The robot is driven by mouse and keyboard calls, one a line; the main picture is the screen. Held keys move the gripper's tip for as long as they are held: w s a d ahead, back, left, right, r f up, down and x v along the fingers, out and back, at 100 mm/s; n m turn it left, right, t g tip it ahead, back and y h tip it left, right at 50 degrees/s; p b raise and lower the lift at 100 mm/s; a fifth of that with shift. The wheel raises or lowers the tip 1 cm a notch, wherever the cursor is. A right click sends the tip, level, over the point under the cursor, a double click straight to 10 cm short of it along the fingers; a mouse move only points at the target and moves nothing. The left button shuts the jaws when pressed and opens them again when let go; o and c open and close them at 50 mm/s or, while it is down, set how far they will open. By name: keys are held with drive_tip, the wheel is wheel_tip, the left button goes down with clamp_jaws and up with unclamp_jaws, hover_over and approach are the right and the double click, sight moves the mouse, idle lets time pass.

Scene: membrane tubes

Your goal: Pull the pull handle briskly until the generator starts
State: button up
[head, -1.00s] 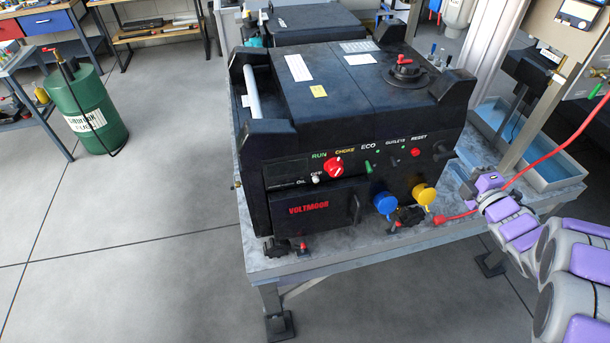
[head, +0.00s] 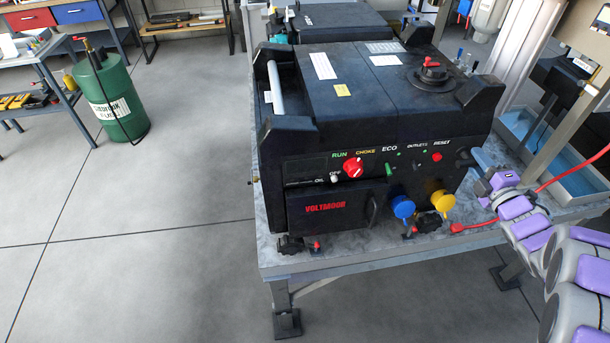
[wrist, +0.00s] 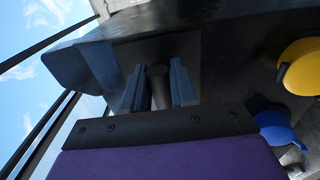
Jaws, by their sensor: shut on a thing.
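The black generator (head: 375,110) stands on a metal-legged table, its front panel facing me. The dark pull handle (head: 463,157) is at the right end of that panel. My gripper (head: 479,160) is at this end, its blue fingers reaching in from the right. In the wrist view my gripper (wrist: 157,88) has its two fingers either side of a dark round piece, the pull handle (wrist: 158,80), and is shut on it. The handle's far end and any cord are hidden in shadow.
A blue cap (head: 402,206) and a yellow cap (head: 440,200) stick out of the panel, left of my gripper. A red cable (head: 560,185) runs behind my arm. A post (head: 555,115) and a blue tray (head: 540,135) stand at right.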

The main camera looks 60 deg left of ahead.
drive_tip(key=shift+f, duration=0.15)
clamp_jaws()
drive_tip(key=shift+d, duration=0.1)
drive_tip(key=shift+s+d+f, duration=0.1)
drive_tip(key=shift+d, duration=0.05)
drive_tip(key=b+v, duration=0.3)
drive_tip(key=v, duration=1.9)
drive_tip(key=shift+d+b, duration=0.25)
drive_tip(key=shift+b, duration=0.05)
drive_tip(key=shift+s+f, duration=0.1)
